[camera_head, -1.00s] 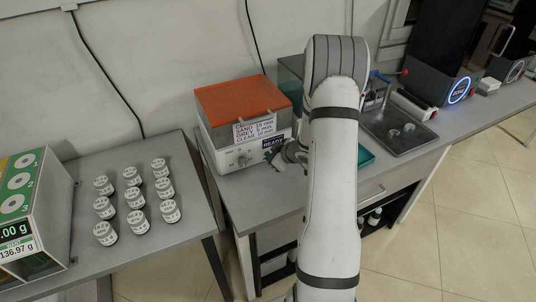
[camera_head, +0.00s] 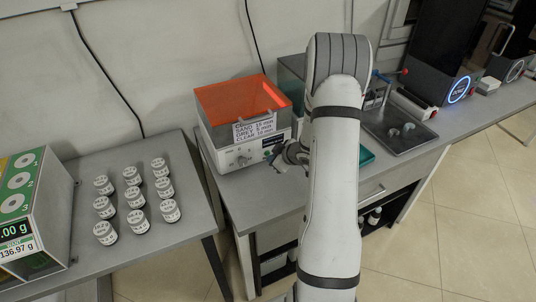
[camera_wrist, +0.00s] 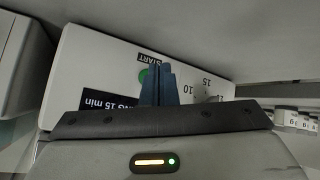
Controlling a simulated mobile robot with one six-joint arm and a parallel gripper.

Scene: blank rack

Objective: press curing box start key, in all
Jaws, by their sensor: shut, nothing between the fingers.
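The curing box (camera_head: 228,158) is a white case with an orange lid (camera_head: 235,98), and its lid glows brightly. In the wrist view its white front panel (camera_wrist: 100,60) carries a START label (camera_wrist: 148,57) and a green start key (camera_wrist: 143,75), partly hidden by my fingers.
Several lidded jars (camera_head: 135,197) stand on the left table (camera_head: 190,215). A boxy dispenser with a weight readout (camera_head: 22,215) is at far left. A grey tray (camera_head: 405,142) and a dark machine with a blue ring (camera_head: 440,75) are to the right. A teal tray (camera_head: 366,156) lies behind my arm.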

